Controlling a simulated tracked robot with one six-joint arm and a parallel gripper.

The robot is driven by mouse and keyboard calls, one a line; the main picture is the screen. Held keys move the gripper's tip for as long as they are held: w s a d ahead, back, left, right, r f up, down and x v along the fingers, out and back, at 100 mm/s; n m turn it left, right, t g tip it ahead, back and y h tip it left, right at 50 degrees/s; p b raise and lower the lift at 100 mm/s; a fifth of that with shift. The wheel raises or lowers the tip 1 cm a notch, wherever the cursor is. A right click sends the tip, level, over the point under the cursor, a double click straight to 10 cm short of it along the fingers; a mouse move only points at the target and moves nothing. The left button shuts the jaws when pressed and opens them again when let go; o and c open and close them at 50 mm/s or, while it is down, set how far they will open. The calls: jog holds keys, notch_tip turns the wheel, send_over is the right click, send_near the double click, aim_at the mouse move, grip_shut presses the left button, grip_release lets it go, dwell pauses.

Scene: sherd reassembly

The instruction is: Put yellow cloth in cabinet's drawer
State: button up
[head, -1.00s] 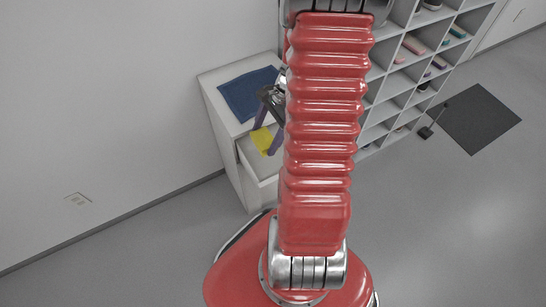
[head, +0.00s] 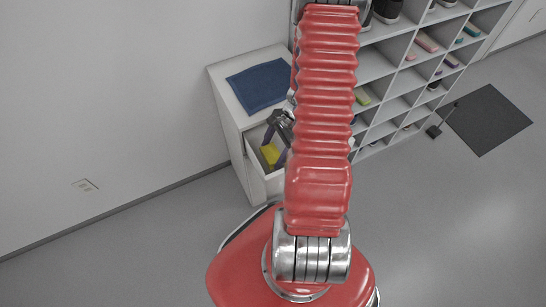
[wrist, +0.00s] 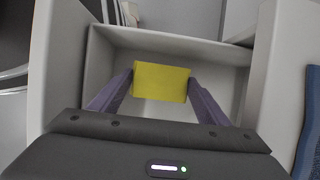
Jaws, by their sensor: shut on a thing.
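The yellow cloth (wrist: 161,82) is held between the two purple fingers of my gripper (wrist: 160,88) in the wrist view. It also shows in the head view (head: 270,155), at the open drawer. The drawer (wrist: 220,58) of the white cabinet (head: 232,120) is pulled out, and its pale floor shows around the cloth. The cloth and fingertips appear over or inside the drawer; I cannot tell whether the cloth touches the floor. My arm hides part of the drawer and cabinet in the head view.
A folded blue cloth (head: 259,86) lies on the cabinet top. A shelf of cubbyholes (head: 395,85) with shoes and small items stands to the right.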

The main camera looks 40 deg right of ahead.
aim_at(273, 158)
jog(key=shift+f, duration=0.1)
jog(key=shift+f, duration=1.95)
jog(key=shift+f, duration=0.1)
jog(key=o, duration=0.9)
jog(key=shift+c, duration=0.2)
jog(key=v, duration=1.2)
jog(key=shift+d, duration=0.15)
